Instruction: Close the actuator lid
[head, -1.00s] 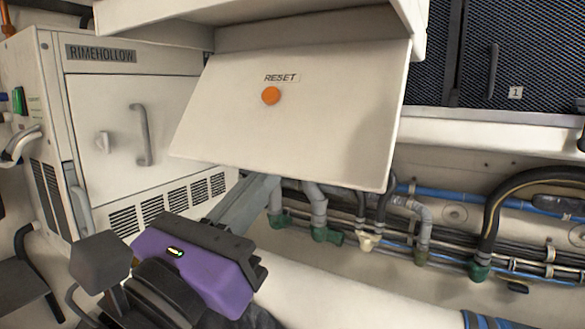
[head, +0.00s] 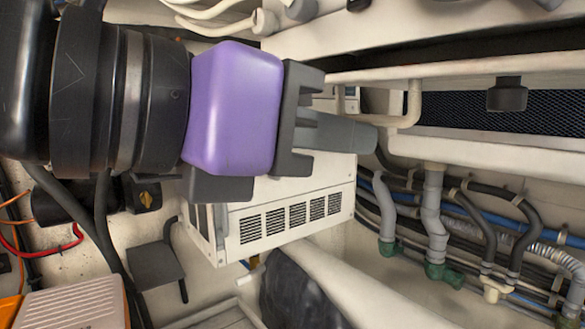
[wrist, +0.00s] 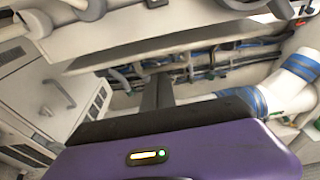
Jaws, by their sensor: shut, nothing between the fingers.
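My gripper (head: 350,134) is shut and empty, and reaches right from the purple wrist housing in the head view. In the wrist view its fingers (wrist: 156,92) point away, below a wide cream panel (wrist: 150,45). That panel seems to be the actuator lid, seen at a flat angle. In the head view a cream edge (head: 455,69) runs above and right of the fingers, under a dark gap; it may be the same lid. The face marked RESET with its orange button is not visible now. I cannot tell whether the fingers touch the lid.
A white vented cabinet (head: 290,215) stands behind and below my gripper. Grey pipes (head: 435,215) and dark hoses line the wall to the right. A cream overhead housing (head: 430,32) crosses the top right. A pale box (head: 75,303) is at lower left.

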